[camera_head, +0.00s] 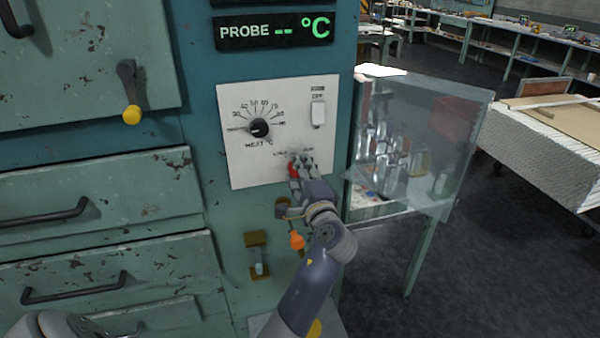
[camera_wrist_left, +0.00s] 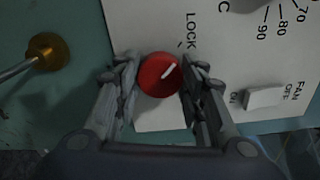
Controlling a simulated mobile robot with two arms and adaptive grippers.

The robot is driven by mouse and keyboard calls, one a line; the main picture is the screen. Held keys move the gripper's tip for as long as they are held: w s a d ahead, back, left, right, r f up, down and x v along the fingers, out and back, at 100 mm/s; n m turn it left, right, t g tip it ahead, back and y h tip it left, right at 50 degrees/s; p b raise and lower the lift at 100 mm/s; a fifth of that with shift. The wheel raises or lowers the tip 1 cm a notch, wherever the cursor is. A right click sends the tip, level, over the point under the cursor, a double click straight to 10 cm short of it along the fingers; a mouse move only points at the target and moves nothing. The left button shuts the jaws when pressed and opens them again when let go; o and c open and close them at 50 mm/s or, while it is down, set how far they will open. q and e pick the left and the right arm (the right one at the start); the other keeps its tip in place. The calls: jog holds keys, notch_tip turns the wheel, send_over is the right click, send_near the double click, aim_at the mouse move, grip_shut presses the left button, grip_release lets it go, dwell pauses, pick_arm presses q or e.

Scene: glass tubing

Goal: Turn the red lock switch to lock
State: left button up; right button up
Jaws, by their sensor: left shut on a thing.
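The red lock switch (camera_wrist_left: 157,75) is a round knob with a white pointer line at the lower part of the white control panel (camera_head: 240,160). In the left wrist view its pointer slants up and to the right, near the small tick by the LOCK lettering (camera_wrist_left: 191,31). My left gripper (camera_head: 297,168) reaches the panel in the head view and covers most of the knob, leaving a bit of red. In the left wrist view its fingers (camera_wrist_left: 158,95) are on both sides of the knob, shut on it. My right gripper is not in view.
The heat dial (camera_head: 259,128) and white fan switch (camera_head: 318,114) are above the knob. An orange-tipped lever (camera_head: 296,241) hangs below. A glass-like pane (camera_head: 425,145) stands open at right. Drawers with dark handles (camera_head: 75,287) are at left.

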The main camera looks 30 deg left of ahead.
pick_arm(q)
jog(key=o, duration=1.1)
jog(key=shift+v, duration=3.7)
